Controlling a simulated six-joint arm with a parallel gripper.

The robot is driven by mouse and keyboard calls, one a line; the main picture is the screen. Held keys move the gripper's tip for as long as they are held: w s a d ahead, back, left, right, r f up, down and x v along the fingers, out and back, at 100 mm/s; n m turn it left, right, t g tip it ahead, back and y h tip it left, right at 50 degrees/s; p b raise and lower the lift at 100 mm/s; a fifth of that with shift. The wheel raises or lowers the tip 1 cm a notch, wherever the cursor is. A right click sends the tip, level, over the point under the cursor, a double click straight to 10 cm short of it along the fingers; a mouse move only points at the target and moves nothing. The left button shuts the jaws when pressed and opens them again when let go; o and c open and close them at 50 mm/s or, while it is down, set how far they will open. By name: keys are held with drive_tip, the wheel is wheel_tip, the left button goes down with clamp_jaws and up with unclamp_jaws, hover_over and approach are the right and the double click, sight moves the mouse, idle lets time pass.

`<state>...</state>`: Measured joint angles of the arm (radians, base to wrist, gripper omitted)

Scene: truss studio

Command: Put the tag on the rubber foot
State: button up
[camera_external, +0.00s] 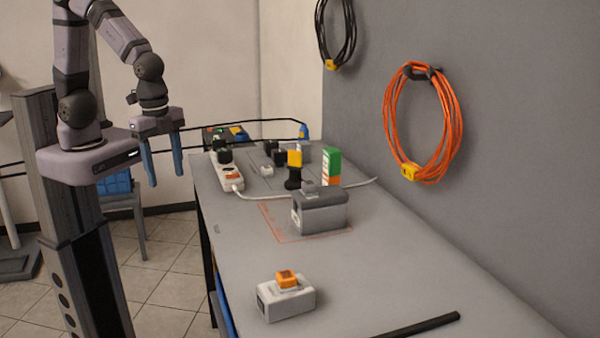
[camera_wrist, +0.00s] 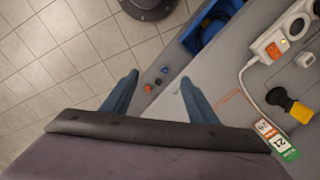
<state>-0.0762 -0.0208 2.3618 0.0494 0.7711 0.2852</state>
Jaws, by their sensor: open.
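My gripper (camera_external: 166,180) is open and empty, pointing down beside the far left end of the bench; its two blue fingers also show in the wrist view (camera_wrist: 159,78). A green, white and orange upright piece (camera_external: 332,167), which looks like the tag, stands on the bench; its printed faces show in the wrist view (camera_wrist: 280,146). Next to it is a black flared piece (camera_external: 293,180) with a yellow block on top, perhaps the rubber foot. It shows in the wrist view too (camera_wrist: 278,97). I cannot be sure which objects the names mean. Neither is touched by the gripper.
A white power strip (camera_external: 228,177) with a trailing cable lies left of them. A white box (camera_external: 286,303) with an orange block and a black bar (camera_external: 418,325) lie in front.

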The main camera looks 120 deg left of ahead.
drive_tip(key=s+d+f+n, duration=0.2)
drive_tip(key=s+d, duration=0.1)
drive_tip(key=s, duration=0.2)
drive_tip(key=shift+s+n, duration=0.3)
drive_tip(key=shift+n, duration=0.1)
idle(0.8)
